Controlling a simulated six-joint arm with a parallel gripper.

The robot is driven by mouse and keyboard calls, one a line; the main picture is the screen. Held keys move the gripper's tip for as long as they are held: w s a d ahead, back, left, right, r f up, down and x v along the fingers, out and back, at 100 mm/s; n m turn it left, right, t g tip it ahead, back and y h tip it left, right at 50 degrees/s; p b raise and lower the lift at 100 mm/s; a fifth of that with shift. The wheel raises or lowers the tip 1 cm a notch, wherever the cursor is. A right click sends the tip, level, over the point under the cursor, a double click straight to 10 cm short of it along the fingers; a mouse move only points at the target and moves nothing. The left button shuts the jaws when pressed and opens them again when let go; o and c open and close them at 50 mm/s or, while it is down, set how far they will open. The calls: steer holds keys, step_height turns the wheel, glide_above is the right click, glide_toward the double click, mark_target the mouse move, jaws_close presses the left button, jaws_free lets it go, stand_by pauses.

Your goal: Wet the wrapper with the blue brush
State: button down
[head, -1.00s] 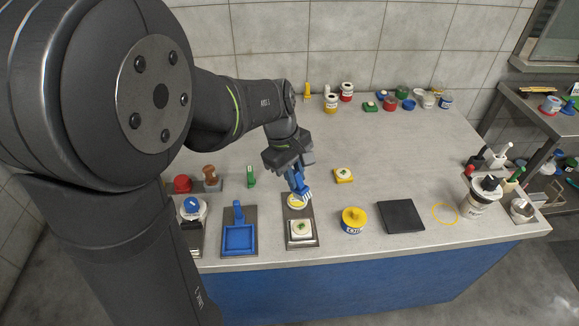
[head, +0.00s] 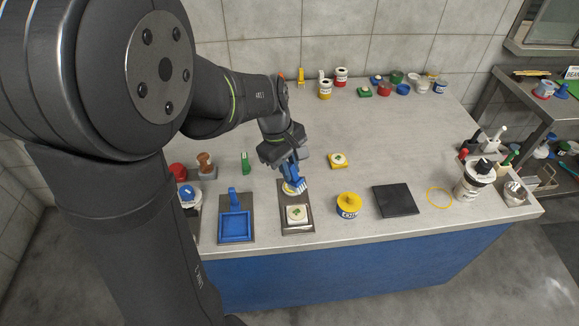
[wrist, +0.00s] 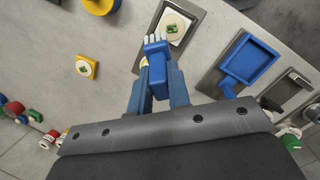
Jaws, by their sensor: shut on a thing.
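My gripper (head: 291,172) is shut on the blue brush (wrist: 156,68), whose white bristles (wrist: 155,39) point away from my jaws. In the head view the bristles are over or beside a small yellow-rimmed round dish (head: 290,190); contact cannot be told. The dish is partly hidden by the brush. A pale square piece with a green mark (head: 297,213), which looks like the wrapper, lies on the near part of the same dark tray (head: 299,232). It also shows in the wrist view (wrist: 176,24), just beyond the bristles.
A blue square pan (head: 235,239) on a dark plate stands left of the tray. A yellow-lidded pot (head: 347,205) and a black slab (head: 396,199) stand to the right. A yellow block (head: 338,161) lies behind.

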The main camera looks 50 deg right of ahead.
mark_target(290, 187)
steer(key=shift+w+a+x, duration=0.1)
steer(key=shift+w+x, duration=0.1)
steer(key=shift+x, duration=0.9)
steer(key=shift+w+a+x, duration=0.1)
steer(key=shift+w+x, duration=0.05)
steer(key=shift+x, duration=0.9)
steer(key=shift+w+a+x, duration=0.15)
steer(key=shift+w+x, duration=0.05)
steer(key=shift+x, duration=0.9)
steer(key=shift+s+a+f, duration=0.6)
steer(key=shift+s+f, duration=0.05)
steer(key=shift+f, duration=0.05)
steer(key=shift+s+a, duration=0.75)
steer(key=shift+a, duration=0.05)
steer(key=shift+w+d+r, duration=0.1)
steer(key=shift+w+d, duration=0.45)
steer(key=shift+w+d+f, duration=0.25)
steer(key=shift+w+d, duration=0.5)
steer(key=shift+w+d+r, duration=0.15)
steer(key=shift+d, duration=0.05)
steer(key=shift+s+d+v, duration=0.1)
steer(key=shift+s+v, duration=0.15)
steer(key=shift+v, duration=1.1)
steer(key=shift+s+d+v, duration=0.1)
steer(key=shift+s+v, duration=0.1)
steer(key=shift+v, duration=1.1)
steer(key=shift+s+d+v, duration=0.15)
steer(key=shift+s+v, duration=0.1)
steer(key=shift+v, duration=1.1)
steer(key=shift+r, duration=0.15)
